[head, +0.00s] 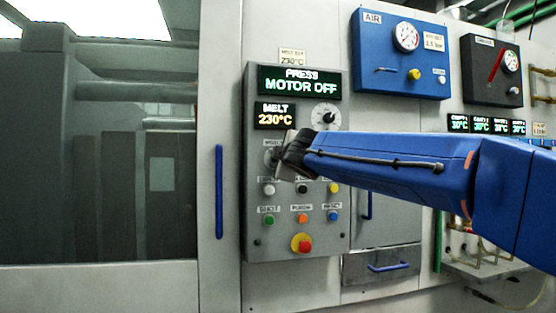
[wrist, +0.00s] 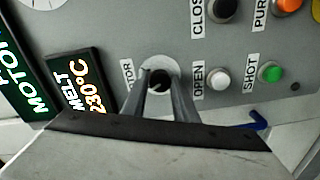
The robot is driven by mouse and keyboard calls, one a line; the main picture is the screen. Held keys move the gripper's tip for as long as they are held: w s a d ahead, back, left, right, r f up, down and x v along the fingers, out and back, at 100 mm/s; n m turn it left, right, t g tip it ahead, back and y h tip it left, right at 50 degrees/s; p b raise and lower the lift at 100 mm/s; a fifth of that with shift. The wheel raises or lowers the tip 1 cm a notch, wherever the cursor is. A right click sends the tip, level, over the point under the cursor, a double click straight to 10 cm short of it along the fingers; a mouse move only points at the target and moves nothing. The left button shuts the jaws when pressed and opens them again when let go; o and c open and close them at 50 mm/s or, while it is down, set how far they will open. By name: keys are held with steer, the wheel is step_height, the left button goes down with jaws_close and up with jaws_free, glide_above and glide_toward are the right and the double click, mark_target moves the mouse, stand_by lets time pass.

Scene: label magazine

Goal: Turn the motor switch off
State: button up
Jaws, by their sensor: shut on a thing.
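The motor switch (wrist: 159,77) is a dark knob on a pale round plate, beside a label ending in "TOR" in the wrist view. My gripper (wrist: 160,90) has one finger on each side of the knob and is shut on it. In the head view my gripper (head: 279,157) is at the left-middle of the grey control panel (head: 255,225) and hides most of the switch. The upper display (head: 299,81) reads "PRESS MOTOR OFF". The exact knob angle is hard to tell.
Close to the switch are a white button (wrist: 218,79) labelled OPEN, a green button (wrist: 270,72) labelled SHOT and a black button (wrist: 222,8). A red emergency button (head: 303,245) sits low on the panel. A melt display (head: 275,115) reads 230°C.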

steer(key=shift+f+n, duration=0.1)
steer(key=shift+n, duration=0.5)
steer(key=o, duration=1.1)
steer(key=shift+c, duration=0.2)
steer(key=v, duration=1.7)
steer(key=shift+s, duration=0.2)
